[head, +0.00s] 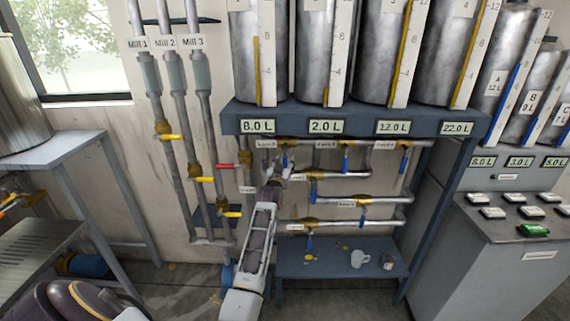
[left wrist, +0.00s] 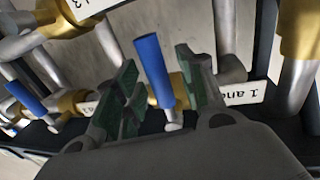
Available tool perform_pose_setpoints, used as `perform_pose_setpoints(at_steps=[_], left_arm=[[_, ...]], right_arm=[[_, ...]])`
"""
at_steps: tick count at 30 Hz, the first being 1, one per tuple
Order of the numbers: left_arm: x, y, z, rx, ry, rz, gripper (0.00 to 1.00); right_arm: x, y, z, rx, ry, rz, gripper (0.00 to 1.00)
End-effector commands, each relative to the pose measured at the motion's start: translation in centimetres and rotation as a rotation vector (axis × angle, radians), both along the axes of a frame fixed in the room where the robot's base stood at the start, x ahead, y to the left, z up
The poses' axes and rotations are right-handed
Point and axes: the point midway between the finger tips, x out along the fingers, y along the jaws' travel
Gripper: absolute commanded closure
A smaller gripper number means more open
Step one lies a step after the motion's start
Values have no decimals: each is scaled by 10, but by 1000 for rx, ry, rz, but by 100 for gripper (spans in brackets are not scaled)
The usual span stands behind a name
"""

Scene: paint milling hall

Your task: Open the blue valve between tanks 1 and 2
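The valve with a blue lever (head: 285,161) sits on the pipe below the first two tanks, tank 1 (head: 243,60) and tank 2 (head: 312,55). In the left wrist view its blue lever (left wrist: 152,68) stands up beside a label that reads "1 and", the rest hidden. My left gripper (head: 278,172) is at this valve. In the left wrist view the left gripper (left wrist: 160,80) is open, with one green-padded finger on each side of the lever. A gap shows on the left; contact on the right is unclear. My right gripper is not in view.
Other blue-levered valves stand close by, one to the right (head: 346,163) and others below. A control desk (head: 500,250) stands at right.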

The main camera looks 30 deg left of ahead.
Motion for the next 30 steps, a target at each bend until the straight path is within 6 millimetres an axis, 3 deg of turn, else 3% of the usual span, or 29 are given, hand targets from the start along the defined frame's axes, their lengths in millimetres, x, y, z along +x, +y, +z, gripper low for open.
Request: perform_pose_setpoints(at_steps=[13,22,30], left_arm=[[4,2,0,0,0,0,60],[4,1,0,0,0,0,99],[4,2,0,-1,0,0,100]], right_arm=[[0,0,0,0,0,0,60],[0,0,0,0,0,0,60],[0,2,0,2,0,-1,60]])
